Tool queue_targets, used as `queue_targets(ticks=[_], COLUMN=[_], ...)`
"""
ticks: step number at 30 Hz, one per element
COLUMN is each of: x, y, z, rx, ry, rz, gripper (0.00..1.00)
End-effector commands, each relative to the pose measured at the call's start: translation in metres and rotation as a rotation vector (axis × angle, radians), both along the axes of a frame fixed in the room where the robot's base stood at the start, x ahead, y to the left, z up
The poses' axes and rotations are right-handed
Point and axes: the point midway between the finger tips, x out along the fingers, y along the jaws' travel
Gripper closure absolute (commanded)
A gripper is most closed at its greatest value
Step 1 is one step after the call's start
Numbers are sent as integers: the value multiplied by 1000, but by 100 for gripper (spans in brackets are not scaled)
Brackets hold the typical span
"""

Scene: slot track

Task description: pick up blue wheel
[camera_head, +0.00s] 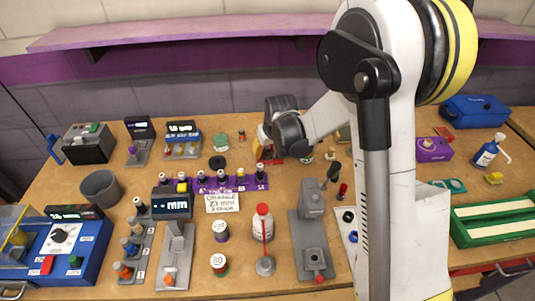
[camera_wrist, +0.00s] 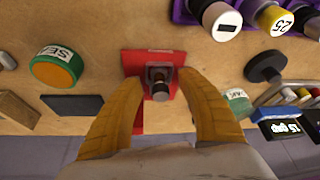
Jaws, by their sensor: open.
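I cannot pick out a blue wheel for certain in either view. A small blue piece (camera_head: 131,248) sits in the grey slotted holder at the left front, but its kind is too small to tell. My gripper (camera_wrist: 160,80) shows in the wrist view with its two yellow fingers apart. Between and beyond the fingertips stands a red fixture (camera_wrist: 135,60) with a grey holder and a dark-topped post (camera_wrist: 160,88). The fingers show no grip on it. In the head view my arm reaches to the back middle of the bench and partly hides this red fixture (camera_head: 268,153).
A purple rack (camera_head: 235,186) of capped pieces stands in front of the red fixture. A green and orange round container (camera_wrist: 56,66) lies to its left in the wrist view, and a black round stand (camera_wrist: 265,68) to its right. A grey cup (camera_head: 102,188) and blue machine (camera_head: 55,245) are at left.

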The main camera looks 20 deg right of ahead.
Motion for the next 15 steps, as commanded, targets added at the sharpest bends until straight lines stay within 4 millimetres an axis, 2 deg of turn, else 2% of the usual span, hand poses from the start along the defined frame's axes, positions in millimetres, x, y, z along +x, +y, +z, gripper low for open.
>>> queue_targets(ticks=[1, 3, 5, 15], x=[0, 0, 0, 0], y=[0, 0, 0, 0], z=[0, 0, 0, 0], rx=[0, 0, 0, 0], ry=[0, 0, 0, 0], rz=[0, 0, 0, 0], gripper=[62, 84, 100, 100])
